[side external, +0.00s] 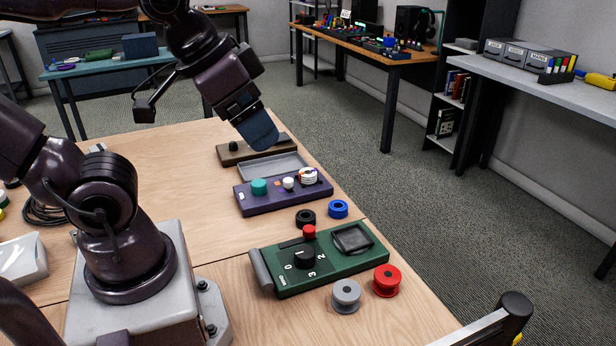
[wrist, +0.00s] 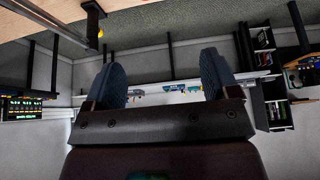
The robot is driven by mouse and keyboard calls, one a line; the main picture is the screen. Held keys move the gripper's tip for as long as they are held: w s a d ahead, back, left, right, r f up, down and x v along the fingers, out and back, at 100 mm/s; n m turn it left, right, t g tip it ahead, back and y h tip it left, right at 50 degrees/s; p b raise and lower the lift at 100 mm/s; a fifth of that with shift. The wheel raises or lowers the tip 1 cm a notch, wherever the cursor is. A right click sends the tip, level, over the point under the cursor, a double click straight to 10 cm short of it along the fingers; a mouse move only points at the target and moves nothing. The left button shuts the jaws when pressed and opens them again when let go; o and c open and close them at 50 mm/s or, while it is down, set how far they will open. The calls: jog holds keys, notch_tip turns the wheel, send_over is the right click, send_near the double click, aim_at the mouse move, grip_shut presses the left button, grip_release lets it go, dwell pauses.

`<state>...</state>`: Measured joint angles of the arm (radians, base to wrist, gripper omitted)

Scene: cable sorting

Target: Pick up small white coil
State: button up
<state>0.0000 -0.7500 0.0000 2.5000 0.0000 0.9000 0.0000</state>
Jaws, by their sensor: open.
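A small white round piece (side external: 288,183) sits on the purple tray (side external: 284,197) on the wooden table, between a teal round piece (side external: 259,186) and a larger white ringed coil (side external: 308,176). Which of the two white pieces is the small white coil I cannot tell for sure. My gripper (side external: 262,136) hangs above and behind the tray, tilted, near a brown block, and clear of the white pieces. In the wrist view my gripper (wrist: 160,78) has its two blue fingers spread with nothing between them. The white pieces do not show in the wrist view.
Near the tray lie a brown block (side external: 250,150), a black ring (side external: 305,218) and a blue ring (side external: 338,209). In front is a green panel with knobs (side external: 318,277), with a grey spool (side external: 346,296) and a red spool (side external: 387,280) beside it.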

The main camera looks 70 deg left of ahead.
jog(key=n+g, duration=0.6)
jog(key=n, duration=0.3)
send_over(308, 172)
notch_tip(308, 172, down, 25)
jog(key=shift+s+a+f, duration=0.1)
jog(key=shift+a+f, duration=0.05)
jog(key=shift+f, duration=3)
jog(key=c, duration=1.1)
